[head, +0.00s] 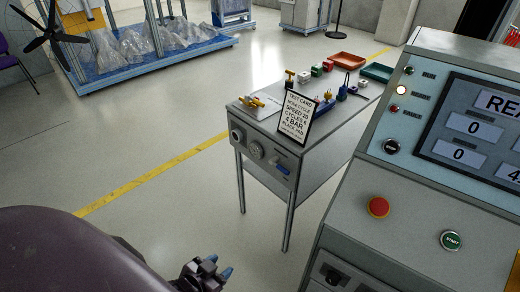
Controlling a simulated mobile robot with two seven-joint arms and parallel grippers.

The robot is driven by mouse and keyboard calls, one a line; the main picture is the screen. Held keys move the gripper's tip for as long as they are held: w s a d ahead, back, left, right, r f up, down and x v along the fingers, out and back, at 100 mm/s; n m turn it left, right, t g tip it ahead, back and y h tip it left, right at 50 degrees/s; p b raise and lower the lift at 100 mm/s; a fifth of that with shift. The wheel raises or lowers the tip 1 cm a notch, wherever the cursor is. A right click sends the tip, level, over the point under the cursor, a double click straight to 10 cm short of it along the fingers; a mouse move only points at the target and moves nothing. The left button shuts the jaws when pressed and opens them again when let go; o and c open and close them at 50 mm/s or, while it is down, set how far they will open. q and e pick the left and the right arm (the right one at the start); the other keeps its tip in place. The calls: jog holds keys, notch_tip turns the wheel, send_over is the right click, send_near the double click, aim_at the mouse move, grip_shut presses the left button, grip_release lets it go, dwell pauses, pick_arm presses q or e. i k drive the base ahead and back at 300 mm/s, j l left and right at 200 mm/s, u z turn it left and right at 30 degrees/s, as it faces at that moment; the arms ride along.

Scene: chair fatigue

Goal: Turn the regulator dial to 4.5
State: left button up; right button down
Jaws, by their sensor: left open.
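A round dial (256,150), which looks like the regulator dial, is on the front face of the grey bench (328,156). Its setting is too small to read. A smaller round fitting (237,133) is to its left and a blue part (282,169) to its right. My left gripper (219,267) is at the bottom of the view, below and in front of the bench. It is open, with blue fingertips, nothing visible between them, and well apart from the dial. My right gripper is not in view.
A test card (297,116) mentioning 4 BAR stands on the bench, near small coloured parts and an orange tray (346,61). A control console (424,170) with a red button (378,207) and screen stands close at right. Floor left of the bench is clear.

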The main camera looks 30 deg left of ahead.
aim_at(237, 135)
jog(key=i+j+z, duration=0.15)
jog(key=j, duration=1.5)
jog(key=j+z, duration=0.2)
jog(key=j, duration=1.45)
jog(key=k+j+z, duration=0.15)
jog(key=j, duration=1.45)
